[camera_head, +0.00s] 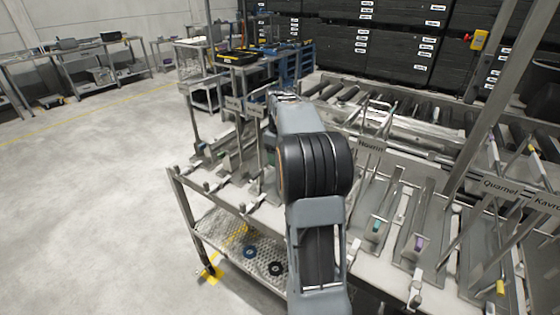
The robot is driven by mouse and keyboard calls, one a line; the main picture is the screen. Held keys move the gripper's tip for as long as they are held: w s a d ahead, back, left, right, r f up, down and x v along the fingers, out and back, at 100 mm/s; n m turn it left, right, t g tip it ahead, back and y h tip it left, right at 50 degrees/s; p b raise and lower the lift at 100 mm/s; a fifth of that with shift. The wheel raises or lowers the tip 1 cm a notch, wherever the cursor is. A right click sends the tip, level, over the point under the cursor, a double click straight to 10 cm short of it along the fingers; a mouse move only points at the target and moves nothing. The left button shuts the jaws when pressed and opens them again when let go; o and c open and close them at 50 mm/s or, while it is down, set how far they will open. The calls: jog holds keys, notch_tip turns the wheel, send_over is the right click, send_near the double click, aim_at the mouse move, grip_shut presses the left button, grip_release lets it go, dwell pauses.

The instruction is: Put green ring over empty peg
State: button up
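A small teal-green piece (376,225), possibly the green ring, sits on a slanted metal rack to the right of my arm. It is too small to tell whether it goes around a peg. Short pegs with pale ends stick out along the bench front; one bare-looking peg (252,204) is left of my arm, and another (416,287) is at the lower right. Another greenish patch (271,156) shows partly behind my arm. My arm reaches forward through the middle of the view. My gripper cannot be made out beyond it.
A purple piece (418,243) and a yellow piece (500,287) sit on racks to the right. A blue disc (250,252) and a black disc (276,268) lie on the perforated lower shelf. Upright posts and slanted bars crowd the bench. The floor (90,190) at left is clear.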

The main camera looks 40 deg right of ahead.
jog(key=shift+f+b, duration=2.85)
jog(key=shift+f, duration=0.25)
jog(key=shift+f, duration=0.15)
